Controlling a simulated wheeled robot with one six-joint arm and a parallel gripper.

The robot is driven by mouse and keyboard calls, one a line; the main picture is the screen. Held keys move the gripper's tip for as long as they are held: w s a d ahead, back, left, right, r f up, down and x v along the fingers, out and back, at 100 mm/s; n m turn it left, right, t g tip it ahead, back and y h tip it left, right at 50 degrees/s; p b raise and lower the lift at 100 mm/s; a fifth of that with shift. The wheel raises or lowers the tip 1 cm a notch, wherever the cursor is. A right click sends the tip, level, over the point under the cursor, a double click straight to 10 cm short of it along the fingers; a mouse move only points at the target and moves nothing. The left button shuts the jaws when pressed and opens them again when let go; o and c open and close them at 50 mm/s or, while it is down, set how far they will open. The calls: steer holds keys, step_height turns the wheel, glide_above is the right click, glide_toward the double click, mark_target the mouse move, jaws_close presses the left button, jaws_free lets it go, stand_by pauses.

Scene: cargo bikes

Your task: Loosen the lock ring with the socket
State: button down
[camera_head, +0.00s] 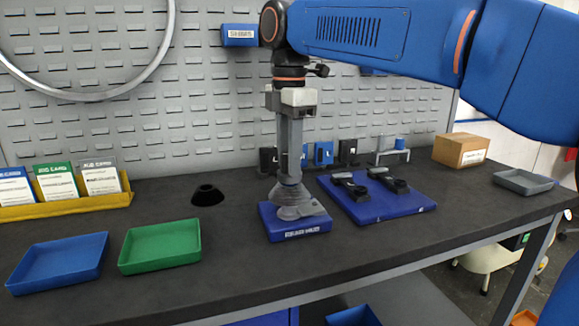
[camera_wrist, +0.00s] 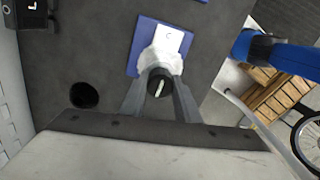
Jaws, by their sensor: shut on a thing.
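My gripper (camera_head: 289,180) points straight down over a blue block (camera_head: 298,232) with a white label at the front of the bench. Its two fingers are closed around a dark round piece with a pale slot in its top, seemingly the socket (camera_wrist: 160,83), in the wrist view. Below the fingertips, a pale grey, flared part (camera_head: 297,207) sits on the blue block. It also shows in the wrist view (camera_wrist: 148,62). I cannot make out a separate lock ring; the fingers and socket hide the contact between socket and grey part.
A black cone-shaped piece (camera_head: 207,195) stands left of the block. A blue mat (camera_head: 385,211) with dark tools lies to the right. Green (camera_head: 160,246) and blue (camera_head: 58,262) trays lie at the left. A cardboard box (camera_head: 461,150) and grey tray (camera_head: 523,182) are far right.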

steer(key=shift+f, duration=0.2)
steer(key=n, duration=0.6)
steer(key=shift+n, duration=0.3)
steer(key=n, duration=0.6)
steer(key=shift+n, duration=0.3)
steer(key=shift+r, duration=0.25)
stand_by(0.6)
steer(key=shift+r, duration=0.55)
steer(key=shift+r, duration=0.3)
